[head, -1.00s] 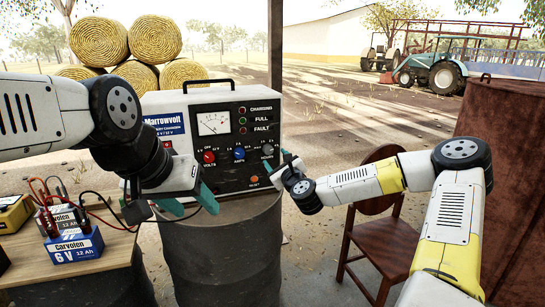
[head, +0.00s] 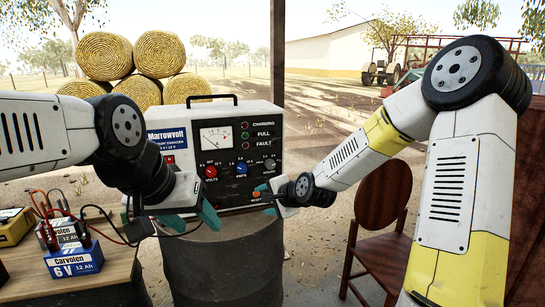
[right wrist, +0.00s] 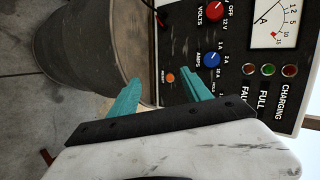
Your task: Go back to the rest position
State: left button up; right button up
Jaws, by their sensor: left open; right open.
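The grey and black Marrowvolt charger (head: 183,163) stands on a dark metal barrel (head: 225,265). My left gripper (head: 192,220) is open and empty in front of the charger's lower left part, its teal fingers pointing down and right. My right gripper (head: 264,200) is at the charger's lower right corner, partly hidden by its own wrist. In the right wrist view its teal fingers (right wrist: 163,82) are apart with nothing held. The orange reset button (right wrist: 170,77) shows between the fingertips; I cannot tell whether they touch the panel.
A wooden table (head: 95,282) at the left holds a blue Carvolen battery (head: 74,262), other batteries and cables; a cable runs close to my left gripper.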

jog(key=s+d+r+n+g+h, duration=0.1)
jog(key=s+d+r+n, duration=0.2)
jog(key=s, duration=0.6)
jog(key=s+d+r+n+g+h, duration=0.1)
jog(key=s+d+r+n, duration=0.3)
jog(key=s+d, duration=0.4)
jog(key=s+d+r+n+g+h, duration=0.1)
jog(key=s+d+r+n, duration=0.3)
jog(key=s, duration=0.8)
jog(key=shift+s+d+r+h, duration=0.2)
jog(key=shift+d+r+h, duration=0.45)
jog(key=shift+r+h, duration=0.2)
jog(key=shift+w, duration=0.1)
